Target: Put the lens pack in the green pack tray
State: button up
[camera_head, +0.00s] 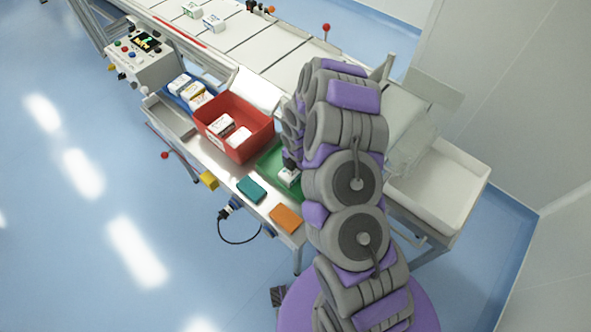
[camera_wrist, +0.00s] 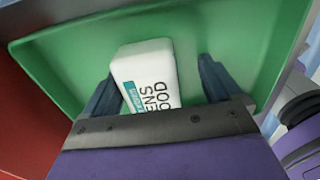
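The lens pack (camera_wrist: 147,72) is a white box with a teal label and dark lettering, partly cut off by my gripper. It is inside the green pack tray (camera_wrist: 245,38), seen against the tray's floor in the wrist view. My gripper (camera_wrist: 158,80) has its fingers spread on both sides of the pack, with a clear gap on the right; the left finger is close to the pack or touching it. In the head view, the pack (camera_head: 289,177) shows in the green tray (camera_head: 268,160), partly covered by my arm.
A red bin (camera_head: 250,139) with white boxes stands left of the green tray. A blue tray (camera_head: 177,84) with boxes is farther left. A teal block (camera_head: 251,189) and an orange block (camera_head: 286,218) lie on the front ledge. A white bin (camera_head: 455,170) stands at right.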

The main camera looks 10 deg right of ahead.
jog(key=shift+a+r, duration=0.2)
jog(key=shift+a, duration=0.35)
jog(key=shift+w+a+r, duration=0.1)
jog(key=shift+a+r, duration=0.05)
jog(key=shift+r, duration=0.2)
jog(key=s+r+m+p, duration=0.2)
jog(key=s+r+m, duration=0.1)
jog(key=r, duration=0.8)
jog(key=s+r+m+p, duration=0.1)
jog(key=s+r+m, duration=0.1)
jog(key=r, duration=0.9)
jog(key=s+r+m, duration=0.5)
jog(key=s+m, duration=0.1)
jog(key=s, duration=0.4)
jog(key=s+d+r+m+g, duration=0.1)
jog(key=s+r+m, duration=0.5)
jog(key=s, duration=0.4)
jog(key=s+r+m, duration=0.6)
jog(key=s+m, duration=0.2)
jog(key=s, duration=0.2)
jog(key=shift+s+d+g, duration=0.25)
jog(key=shift+s+g, duration=0.05)
jog(key=shift+g, duration=0.1)
jog(key=shift+c, duration=0.2)
